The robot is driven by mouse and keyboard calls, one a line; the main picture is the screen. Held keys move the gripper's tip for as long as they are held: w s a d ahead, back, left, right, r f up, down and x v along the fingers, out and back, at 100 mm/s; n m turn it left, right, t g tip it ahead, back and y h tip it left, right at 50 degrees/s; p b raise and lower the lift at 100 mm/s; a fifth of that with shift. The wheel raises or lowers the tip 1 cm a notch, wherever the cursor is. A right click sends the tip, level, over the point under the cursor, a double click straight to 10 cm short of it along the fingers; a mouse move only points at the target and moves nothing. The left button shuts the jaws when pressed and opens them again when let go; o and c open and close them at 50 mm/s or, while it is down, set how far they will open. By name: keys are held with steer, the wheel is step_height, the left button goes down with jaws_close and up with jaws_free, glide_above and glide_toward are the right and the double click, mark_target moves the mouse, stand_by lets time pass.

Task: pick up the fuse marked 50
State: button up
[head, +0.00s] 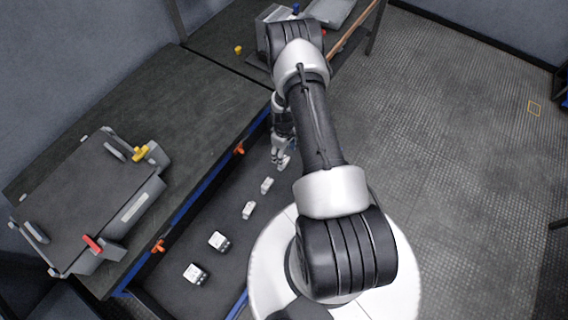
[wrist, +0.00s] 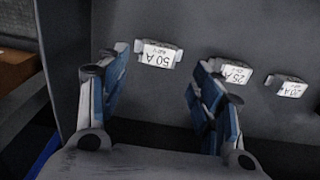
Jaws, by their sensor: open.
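The fuse marked 50 A (wrist: 158,54) is a small white-labelled block lying on the dark drawer floor. In the wrist view its label reads upside down. My gripper (wrist: 162,82) is open, with its blue-padded fingers apart to the left and right of the fuse's line. The fuse shows between and a little beyond the fingertips, and nothing is held. In the head view my gripper (head: 282,160) hangs low over the far part of the drawer; I cannot clearly separate the 50 A fuse from the fingers there.
A fuse marked 25 A (wrist: 236,72) lies close beside the right finger, and another fuse (wrist: 288,86) lies farther right. Two white blocks (head: 219,241) (head: 196,273) sit nearer in the drawer. The workbench (head: 190,100) with a grey case (head: 95,195) borders the left; open floor lies right.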

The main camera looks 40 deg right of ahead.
steer(key=f, duration=0.2)
steer(key=f+b, duration=0.1)
steer(key=f, duration=0.1)
steer(key=f+b, duration=0.1)
steer(key=f, duration=0.1)
steer(key=shift+w+f, duration=0.3)
steer(key=shift+r, duration=0.1)
steer(key=shift+c, duration=0.6)
steer(key=c, duration=1.1)
